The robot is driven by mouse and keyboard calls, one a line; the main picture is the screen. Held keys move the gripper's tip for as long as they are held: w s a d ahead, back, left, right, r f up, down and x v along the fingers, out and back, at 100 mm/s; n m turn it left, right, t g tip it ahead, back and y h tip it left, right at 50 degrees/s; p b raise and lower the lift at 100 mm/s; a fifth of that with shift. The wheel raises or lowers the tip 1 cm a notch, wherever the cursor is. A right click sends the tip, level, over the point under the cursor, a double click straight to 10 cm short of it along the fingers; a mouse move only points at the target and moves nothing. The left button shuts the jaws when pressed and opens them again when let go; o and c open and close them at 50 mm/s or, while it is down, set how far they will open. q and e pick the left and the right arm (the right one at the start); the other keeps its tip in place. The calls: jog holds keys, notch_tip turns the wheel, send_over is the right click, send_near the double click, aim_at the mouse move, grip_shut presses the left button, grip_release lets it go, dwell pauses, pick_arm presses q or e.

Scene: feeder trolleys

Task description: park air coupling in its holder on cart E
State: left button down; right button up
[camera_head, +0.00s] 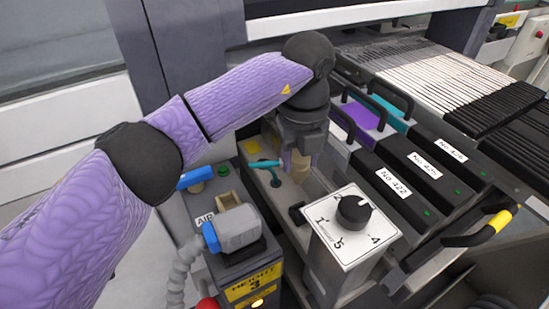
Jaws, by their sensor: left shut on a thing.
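A grey air coupling (238,228) with a blue collar lies at the front of the dark box marked AIR, with a ribbed grey hose (180,272) hanging from the collar. I cannot tell whether it is plugged in or only resting there. My left gripper (303,168) points down behind and to the right of the coupling, apart from it. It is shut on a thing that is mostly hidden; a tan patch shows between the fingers. I cannot make out a label for cart E or a separate holder. My right gripper is not in view.
A white-topped post with a black rotary knob (354,209) stands right of the coupling. A teal lever (265,163) is left of my gripper. Black feeders numbered 422 (394,182) and up fill the right. A red knob (207,304) and a blue handle (194,179) are near the box.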

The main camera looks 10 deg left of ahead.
pick_arm(q)
jog(key=n, duration=0.1)
jog(key=d+f+n, duration=0.1)
jog(key=n, duration=0.1)
jog(key=shift+d+f+b, duration=0.1)
jog(key=shift+b, duration=0.3)
jog(key=shift+f+n, duration=0.15)
jog(key=shift+n, duration=0.35)
notch_tip(320, 180, down, 6)
jog(key=b, duration=0.4)
jog(key=shift+b, duration=0.4)
jog(key=shift+f, duration=0.5)
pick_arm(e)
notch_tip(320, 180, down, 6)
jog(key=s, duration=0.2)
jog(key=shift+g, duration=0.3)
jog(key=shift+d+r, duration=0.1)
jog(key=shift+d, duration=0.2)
pick_arm(q)
jog(key=shift+f, duration=0.2)
jog(key=shift+f, duration=0.5)
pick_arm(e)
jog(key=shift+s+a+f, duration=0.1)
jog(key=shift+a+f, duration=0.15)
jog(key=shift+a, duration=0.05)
